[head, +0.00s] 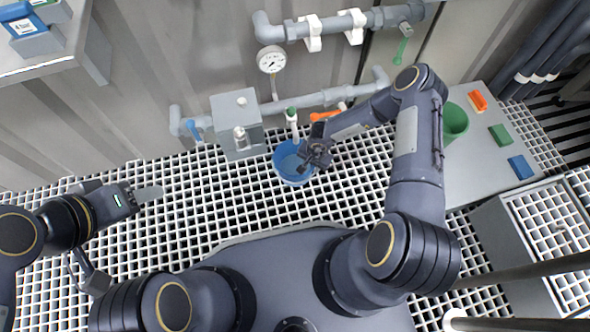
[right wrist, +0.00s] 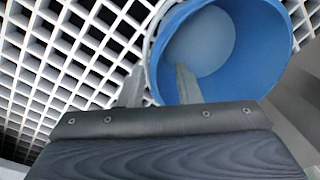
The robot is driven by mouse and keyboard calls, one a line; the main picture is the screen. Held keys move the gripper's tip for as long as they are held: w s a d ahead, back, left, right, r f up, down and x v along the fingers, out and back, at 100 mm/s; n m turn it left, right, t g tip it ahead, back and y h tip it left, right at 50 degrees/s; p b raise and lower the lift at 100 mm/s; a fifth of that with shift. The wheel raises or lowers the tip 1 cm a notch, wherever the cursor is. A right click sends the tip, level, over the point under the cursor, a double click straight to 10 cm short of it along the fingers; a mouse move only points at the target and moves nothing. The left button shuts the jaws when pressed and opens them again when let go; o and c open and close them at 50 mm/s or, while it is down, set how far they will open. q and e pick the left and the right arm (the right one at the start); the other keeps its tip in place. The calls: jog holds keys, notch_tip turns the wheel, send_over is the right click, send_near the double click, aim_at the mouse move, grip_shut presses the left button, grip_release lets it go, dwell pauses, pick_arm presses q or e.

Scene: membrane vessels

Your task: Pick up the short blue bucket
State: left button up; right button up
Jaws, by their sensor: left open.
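The short blue bucket (head: 283,165) stands upright on the white floor grating, below the wall pipes. My right gripper (head: 312,158) is at the bucket's right rim. In the right wrist view its fingers (right wrist: 158,88) are apart, one inside the bucket (right wrist: 240,75) and one outside, with the rim between them and gaps on both sides. The bucket looks empty there. My left gripper (head: 148,195) is open and empty at the left, above the grating and far from the bucket.
A grey box (head: 238,122) stands just left of the bucket. Pipes with a gauge (head: 271,60) run along the wall behind. At right, a platform (head: 470,165) holds a green bucket (head: 454,122) and small coloured blocks. Open grating lies left of the bucket.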

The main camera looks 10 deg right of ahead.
notch_tip(320, 180, down, 3)
jog(key=shift+w+f+b, duration=0.1)
jog(key=shift+f+b, duration=0.05)
jog(key=shift+b, duration=0.45)
grip_shut()
jog(key=shift+a, duration=0.1)
dwell(0.8)
